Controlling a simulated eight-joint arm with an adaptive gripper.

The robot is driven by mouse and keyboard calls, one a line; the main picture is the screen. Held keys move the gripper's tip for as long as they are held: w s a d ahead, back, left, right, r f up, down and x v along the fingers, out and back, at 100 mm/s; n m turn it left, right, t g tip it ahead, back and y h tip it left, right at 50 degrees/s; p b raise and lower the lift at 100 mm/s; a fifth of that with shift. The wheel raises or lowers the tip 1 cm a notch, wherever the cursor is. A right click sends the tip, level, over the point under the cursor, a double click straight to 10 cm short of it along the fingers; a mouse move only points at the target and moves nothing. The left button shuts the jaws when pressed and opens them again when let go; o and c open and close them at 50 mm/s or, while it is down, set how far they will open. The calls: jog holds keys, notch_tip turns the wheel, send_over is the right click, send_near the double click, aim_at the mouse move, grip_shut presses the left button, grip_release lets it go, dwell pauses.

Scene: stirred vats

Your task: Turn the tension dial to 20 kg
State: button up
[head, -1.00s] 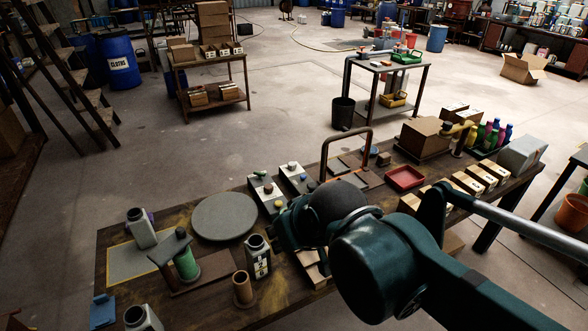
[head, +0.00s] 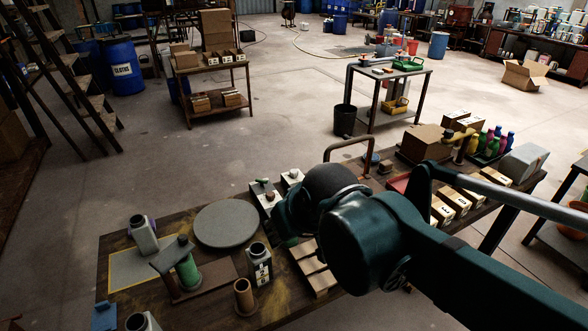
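I cannot pick out a tension dial or a kg scale for certain. Two pale control boxes with small coloured knobs stand mid-bench: the left box (head: 264,194) has a green and a red knob, and the right box (head: 291,178) is mostly behind my arm. Behind them is an arched copper-brown frame (head: 348,141), its lower part covered by my arm. My wrist is low over the bench just in front of the boxes. My gripper's fingers are hidden behind my own arm, so whether they touch anything does not show.
A round grey plate (head: 226,223) lies left of the boxes. Pale blocks, a brown carton (head: 424,144) and coloured bottles crowd the right side.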

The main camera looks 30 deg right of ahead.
jog(key=w+d+r+n+g+p, duration=0.1)
jog(key=w+d+r+p, duration=0.15)
jog(key=w, duration=0.35)
jog(key=w+d+r+n+g+p, duration=0.1)
jog(key=w+d+r, duration=0.15)
jog(key=w, duration=0.45)
jog(key=n+g+p, duration=0.5)
jog(key=p, duration=0.4)
send_over(294, 171)
notch_tip(294, 171, down, 16)
jog(key=shift+a+f, duration=0.15)
jog(key=shift+f, duration=0.05)
jog(key=shift+w+d+f, duration=0.1)
jog(key=shift+d+f, duration=0.1)
jog(key=shift+f, duration=0.2)
jog(key=shift+f+b, duration=0.5)
jog(key=shift+f, duration=3.35)
jog(key=c, duration=0.9)
